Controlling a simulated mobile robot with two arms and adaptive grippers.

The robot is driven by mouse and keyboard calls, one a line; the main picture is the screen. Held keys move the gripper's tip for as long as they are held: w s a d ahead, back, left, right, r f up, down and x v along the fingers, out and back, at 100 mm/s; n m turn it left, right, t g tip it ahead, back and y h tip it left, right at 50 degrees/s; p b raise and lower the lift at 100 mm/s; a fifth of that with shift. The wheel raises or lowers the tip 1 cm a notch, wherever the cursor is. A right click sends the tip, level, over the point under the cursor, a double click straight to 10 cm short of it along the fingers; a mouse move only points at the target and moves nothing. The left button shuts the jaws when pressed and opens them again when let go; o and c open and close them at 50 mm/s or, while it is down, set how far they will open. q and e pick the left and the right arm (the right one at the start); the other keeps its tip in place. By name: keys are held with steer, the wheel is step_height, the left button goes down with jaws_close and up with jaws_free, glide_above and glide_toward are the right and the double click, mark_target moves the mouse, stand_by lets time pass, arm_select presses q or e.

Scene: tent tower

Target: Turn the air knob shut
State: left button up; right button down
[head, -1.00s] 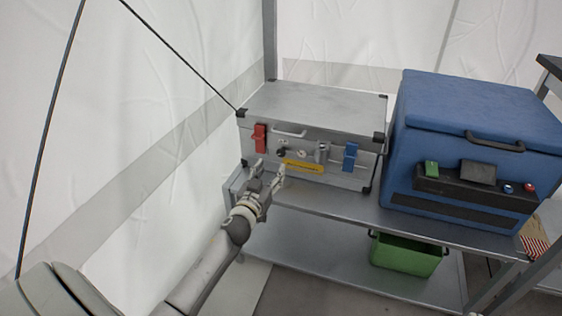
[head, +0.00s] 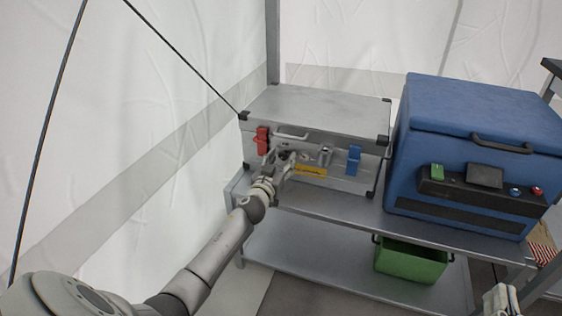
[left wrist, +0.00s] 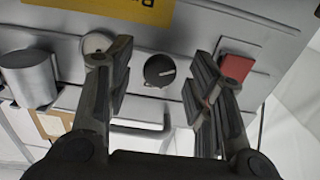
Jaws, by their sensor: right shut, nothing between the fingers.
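The air knob (left wrist: 159,70) is a round black knob with a white pointer mark, on the front of the silver metal case (head: 322,103). In the left wrist view it lies between the fingers of my left gripper (left wrist: 160,85), which is open, with space on both sides of it. The pointer mark points roughly to the right there. In the head view my left gripper (head: 283,157) is at the case front and hides the knob. My right gripper (head: 502,298) is at the bottom right edge, shut and empty, away from the case.
Around the knob are a red latch (head: 262,140), a carry handle (head: 290,136), a silver cylinder (head: 325,156), a blue latch (head: 354,160) and a yellow label (head: 311,171). A blue cooler (head: 470,110) stands right on the metal shelf (head: 350,203). A green bin (head: 410,262) sits below.

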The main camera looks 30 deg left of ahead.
arm_select(q)
steer(key=c, duration=1)
